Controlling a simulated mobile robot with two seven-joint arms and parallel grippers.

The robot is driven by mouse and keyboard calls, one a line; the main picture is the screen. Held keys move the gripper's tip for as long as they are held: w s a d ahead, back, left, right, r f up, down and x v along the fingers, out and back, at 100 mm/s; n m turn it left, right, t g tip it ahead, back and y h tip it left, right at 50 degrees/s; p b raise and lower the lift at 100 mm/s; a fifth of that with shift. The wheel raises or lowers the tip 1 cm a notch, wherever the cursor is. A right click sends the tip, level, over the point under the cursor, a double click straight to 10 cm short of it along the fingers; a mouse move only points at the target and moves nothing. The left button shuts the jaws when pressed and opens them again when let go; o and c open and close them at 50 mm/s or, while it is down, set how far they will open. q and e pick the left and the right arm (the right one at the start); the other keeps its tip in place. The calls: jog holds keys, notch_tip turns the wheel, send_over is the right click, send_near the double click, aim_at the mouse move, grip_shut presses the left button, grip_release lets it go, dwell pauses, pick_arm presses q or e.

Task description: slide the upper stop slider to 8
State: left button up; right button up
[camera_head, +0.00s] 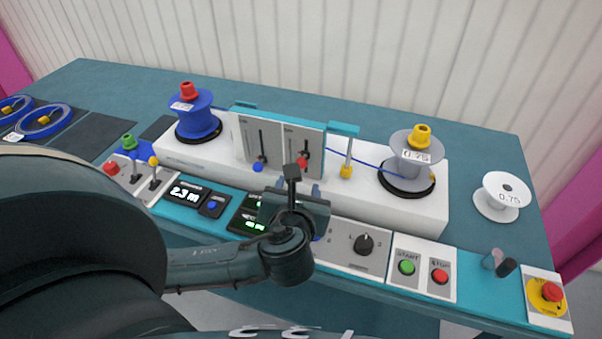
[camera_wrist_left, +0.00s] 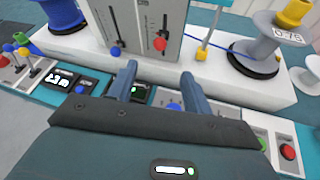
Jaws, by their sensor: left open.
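An upright grey panel with two vertical slots stands on the white housing. The left slider (camera_head: 258,167) has a blue knob low in its slot. The right slider (camera_head: 302,163) has a red knob, a little higher in its slot. Both also show in the left wrist view, blue (camera_wrist_left: 116,51) and red (camera_wrist_left: 160,44). I cannot read which is the upper stop, nor the scale numbers. My left gripper (camera_head: 299,187) is in front of and below the panel. In the left wrist view its fingers (camera_wrist_left: 158,72) are apart, empty and point toward the panel, not touching either knob. My right gripper is not in view.
A blue reel (camera_head: 197,117) and a grey reel (camera_head: 411,158) flank the panel, with blue cable running from the panel to the grey reel. A yellow-based guide post (camera_head: 347,170) stands right of the panel. Start (camera_head: 406,267) and stop (camera_head: 439,276) buttons sit at the front.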

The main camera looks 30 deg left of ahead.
aim_at(301, 165)
pick_arm(q)
jog(key=x, duration=1.1)
jog(key=shift+w, duration=0.1)
jog(key=shift+c, duration=0.5)
jog(key=c, duration=0.9)
jog(key=o, duration=0.3)
jog(key=shift+c, duration=1.6)
jog(key=shift+r, duration=0.1)
